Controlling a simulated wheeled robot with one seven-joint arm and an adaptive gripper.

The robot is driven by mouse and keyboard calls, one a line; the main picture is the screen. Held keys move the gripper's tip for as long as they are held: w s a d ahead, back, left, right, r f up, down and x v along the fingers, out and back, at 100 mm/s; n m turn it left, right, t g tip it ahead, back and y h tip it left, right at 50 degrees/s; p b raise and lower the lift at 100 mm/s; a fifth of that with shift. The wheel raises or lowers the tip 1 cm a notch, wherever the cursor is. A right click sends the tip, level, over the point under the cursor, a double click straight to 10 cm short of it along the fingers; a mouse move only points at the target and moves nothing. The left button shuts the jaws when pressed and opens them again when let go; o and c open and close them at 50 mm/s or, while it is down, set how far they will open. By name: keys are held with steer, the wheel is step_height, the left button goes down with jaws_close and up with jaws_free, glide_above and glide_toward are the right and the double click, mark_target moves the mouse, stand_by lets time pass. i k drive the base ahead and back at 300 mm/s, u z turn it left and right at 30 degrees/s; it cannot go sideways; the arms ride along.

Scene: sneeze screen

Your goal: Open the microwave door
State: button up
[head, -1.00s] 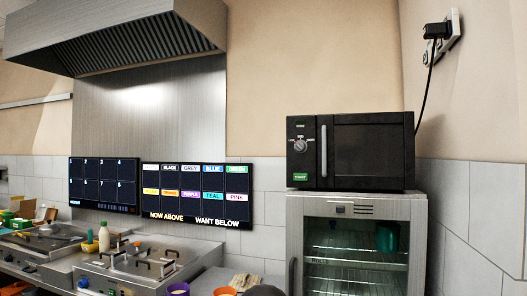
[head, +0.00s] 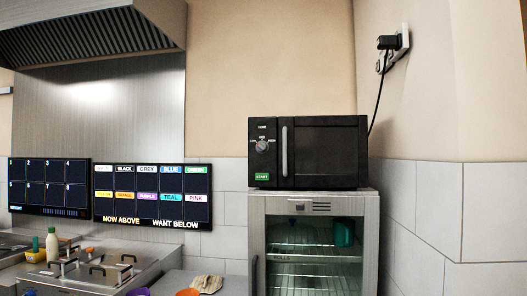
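The black microwave (head: 308,152) stands on top of a grey glass-fronted fridge in the head view. Its door (head: 330,152) looks shut. A vertical silver handle (head: 284,151) is on the door's left edge. A control panel with a round dial (head: 261,145) and a green start button (head: 262,177) is left of the handle. My gripper is not in view.
The fridge (head: 371,230) has a glass door and holds a teal container (head: 344,232). A cord runs from the microwave up to a wall plug (head: 388,43). Two dark screens (head: 150,215) hang on the left wall. Fryers (head: 105,274) and bowls are at the lower left.

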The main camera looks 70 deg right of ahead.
mark_target(321, 152)
steer(key=i, duration=1.4)
steer(key=z, duration=2.7)
